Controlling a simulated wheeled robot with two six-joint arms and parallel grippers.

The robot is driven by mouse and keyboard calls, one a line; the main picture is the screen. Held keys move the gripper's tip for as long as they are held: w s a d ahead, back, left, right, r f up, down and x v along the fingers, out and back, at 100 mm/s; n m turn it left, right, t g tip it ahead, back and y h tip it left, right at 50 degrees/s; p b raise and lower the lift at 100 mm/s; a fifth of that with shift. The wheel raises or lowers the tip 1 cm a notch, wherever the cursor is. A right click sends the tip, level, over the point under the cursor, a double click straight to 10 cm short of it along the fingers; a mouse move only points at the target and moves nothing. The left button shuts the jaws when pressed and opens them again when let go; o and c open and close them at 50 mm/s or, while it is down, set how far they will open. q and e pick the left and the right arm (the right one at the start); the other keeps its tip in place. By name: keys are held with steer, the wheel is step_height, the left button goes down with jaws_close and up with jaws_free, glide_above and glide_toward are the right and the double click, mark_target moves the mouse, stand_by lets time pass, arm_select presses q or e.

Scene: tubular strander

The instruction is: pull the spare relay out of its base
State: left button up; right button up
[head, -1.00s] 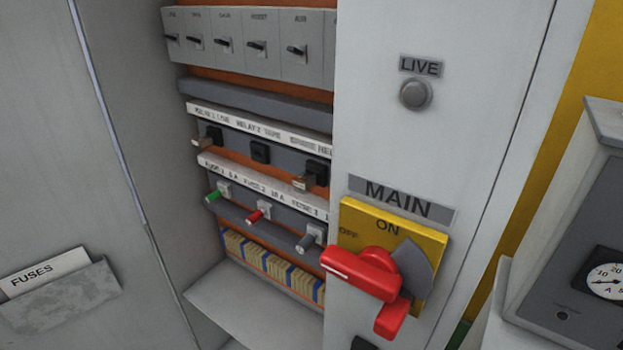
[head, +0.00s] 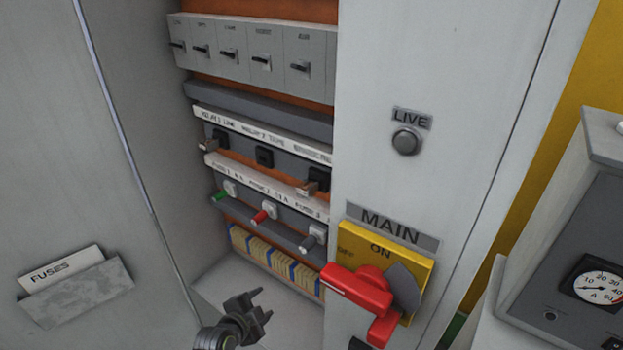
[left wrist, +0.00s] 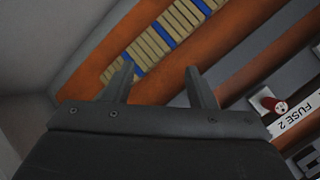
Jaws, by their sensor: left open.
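The spare relay (head: 314,182) sits plugged in a black base on the relay row, at the right under the label strip's "SPARE" end, partly cut off by the cabinet's front panel. My left gripper (head: 261,303) is open and empty at the cabinet's lower opening, below and left of the spare relay. In the left wrist view my two open fingers (left wrist: 159,75) point at the terminal strip, with nothing between them. The spare relay does not show in that view. My right gripper is in neither view.
Another relay (head: 212,141) sits at the row's left; a middle base (head: 264,157) looks empty. Fuse holders (head: 264,212) project below, above a terminal strip (head: 270,258). The red main switch handle (head: 357,288) juts out at right. The open door (head: 75,150) stands at left.

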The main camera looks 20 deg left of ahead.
arm_select(q)
steer(key=w+d+r+m+t+h+p, duration=0.1)
steer(key=w+d+r+m+t, duration=0.15)
steer(key=r, duration=0.65)
steer(key=w+d+r+m+t+h+p, duration=0.1)
steer(key=r+m, duration=0.2)
steer(key=r, duration=0.7)
steer(key=m+t+h, duration=0.2)
steer(key=m+h, duration=0.1)
steer(key=m, duration=0.2)
glide_toward(302, 195)
steer(key=x, duration=0.3)
steer(key=shift+r+n+p, duration=0.2)
steer(key=shift+n+p, duration=0.05)
steer(key=shift+p, duration=0.15)
steer(key=shift+w, duration=0.1)
steer(key=p+x, duration=0.1)
steer(key=x, duration=0.4)
steer(key=shift+w, duration=0.1)
steer(key=b+x, duration=0.2)
steer(key=shift+w+d+f, duration=0.15)
steer(key=shift+w+f, duration=0.1)
steer(key=shift+w, duration=0.1)
steer(key=shift+w+d, duration=0.15)
steer(key=shift+w, duration=0.3)
steer(key=shift+r, duration=0.1)
